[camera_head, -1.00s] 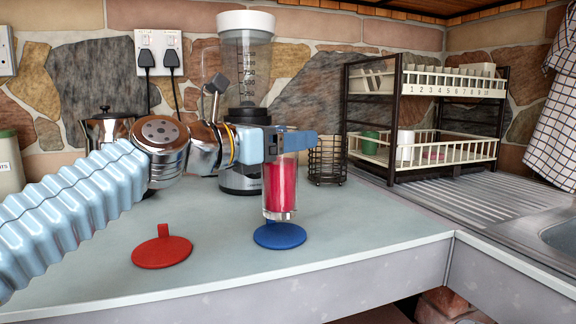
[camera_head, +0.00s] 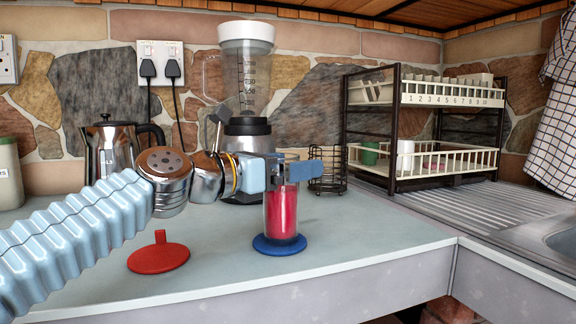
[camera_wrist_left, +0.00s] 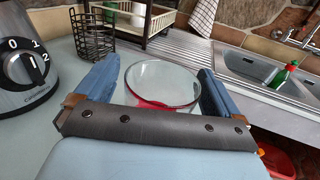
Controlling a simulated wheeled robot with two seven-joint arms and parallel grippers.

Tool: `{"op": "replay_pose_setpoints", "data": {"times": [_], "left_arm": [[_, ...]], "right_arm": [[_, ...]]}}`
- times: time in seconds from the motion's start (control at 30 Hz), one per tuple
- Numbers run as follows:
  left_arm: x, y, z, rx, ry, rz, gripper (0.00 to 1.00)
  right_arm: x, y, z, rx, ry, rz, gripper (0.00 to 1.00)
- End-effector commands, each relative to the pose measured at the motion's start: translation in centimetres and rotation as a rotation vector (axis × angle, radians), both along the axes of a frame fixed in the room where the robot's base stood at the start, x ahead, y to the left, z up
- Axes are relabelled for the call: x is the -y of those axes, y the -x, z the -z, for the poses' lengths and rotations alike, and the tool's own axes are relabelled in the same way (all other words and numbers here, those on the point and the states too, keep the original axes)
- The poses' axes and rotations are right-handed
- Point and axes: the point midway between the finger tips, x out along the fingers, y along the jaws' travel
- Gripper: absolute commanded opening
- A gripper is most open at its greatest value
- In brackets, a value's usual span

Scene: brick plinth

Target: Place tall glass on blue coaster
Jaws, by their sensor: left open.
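The tall glass (camera_head: 281,215), with red contents, stands upright on the blue coaster (camera_head: 279,245) in the head view. Its rim (camera_wrist_left: 163,82) shows in the left wrist view between the two blue fingers. My left gripper (camera_head: 302,170) is open around the upper part of the glass, with a finger on either side of it. In the left wrist view the gripper (camera_wrist_left: 155,92) has a gap beside the glass, clearest on the right. The coaster is hidden in the wrist view. My right gripper is not in view.
A red coaster (camera_head: 158,258) with an upright tab lies to the left. A blender (camera_head: 246,80), a kettle (camera_head: 108,150) and a wire basket (camera_head: 328,170) stand behind. A dish rack (camera_head: 425,155) is at right. The counter's front edge is close to the coasters.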

Motion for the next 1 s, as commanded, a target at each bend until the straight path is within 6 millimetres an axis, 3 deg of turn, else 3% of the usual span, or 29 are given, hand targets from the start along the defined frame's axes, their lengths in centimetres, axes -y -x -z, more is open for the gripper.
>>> {"op": "replay_pose_setpoints", "data": {"times": [0.23,0.7,1.0], "left_arm": [[-1.0,0.6,-0.1,0.001,-0.001,-0.003,0.96],[-8.7,6.4,-0.2,0.000,0.000,-0.003,0.96],[-9.7,7.2,-0.2,-0.001,-0.001,0.000,0.96]], "right_arm": [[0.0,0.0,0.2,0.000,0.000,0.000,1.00],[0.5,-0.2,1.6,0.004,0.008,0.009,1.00],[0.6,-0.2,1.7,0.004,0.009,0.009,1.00]]}}
